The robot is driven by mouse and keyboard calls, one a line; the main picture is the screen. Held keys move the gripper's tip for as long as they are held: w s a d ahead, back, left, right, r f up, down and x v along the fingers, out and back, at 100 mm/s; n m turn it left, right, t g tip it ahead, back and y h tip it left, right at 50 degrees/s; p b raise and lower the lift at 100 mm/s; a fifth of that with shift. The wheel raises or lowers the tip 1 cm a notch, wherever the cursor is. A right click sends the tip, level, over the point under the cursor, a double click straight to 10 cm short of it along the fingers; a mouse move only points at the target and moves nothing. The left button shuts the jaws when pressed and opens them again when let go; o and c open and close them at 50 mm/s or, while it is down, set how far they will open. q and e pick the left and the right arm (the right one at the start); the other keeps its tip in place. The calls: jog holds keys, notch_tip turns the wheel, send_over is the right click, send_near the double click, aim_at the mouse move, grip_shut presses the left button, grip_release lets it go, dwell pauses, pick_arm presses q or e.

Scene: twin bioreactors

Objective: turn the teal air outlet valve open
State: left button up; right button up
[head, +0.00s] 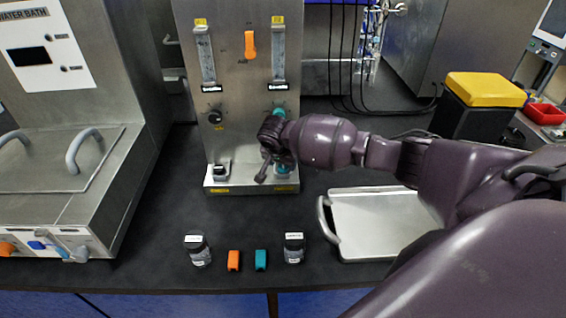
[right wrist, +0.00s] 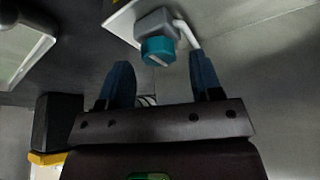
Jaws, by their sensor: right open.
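A teal valve knob (right wrist: 157,50) with a pale line on its face sits on a grey body, beside a white tube, in the right wrist view. In the head view a teal part (head: 282,170) shows low at the panel's right side, partly behind my right gripper (head: 273,167). My left gripper is out of view.
The steel panel (head: 236,140) carries two flowmeters, an orange handle (head: 250,44) and a black knob (head: 214,117). Two jars, an orange block (head: 233,260) and a teal block (head: 261,260) stand in front. A metal tray (head: 385,250) lies right; a water bath (head: 60,205) stands left.

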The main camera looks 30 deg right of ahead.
jog(key=shift+w+d+f, duration=0.15)
jog(key=shift+d+f, duration=0.05)
jog(key=shift+f, duration=0.35)
jog(key=shift+c, duration=0.2)
jog(key=c, duration=0.9)
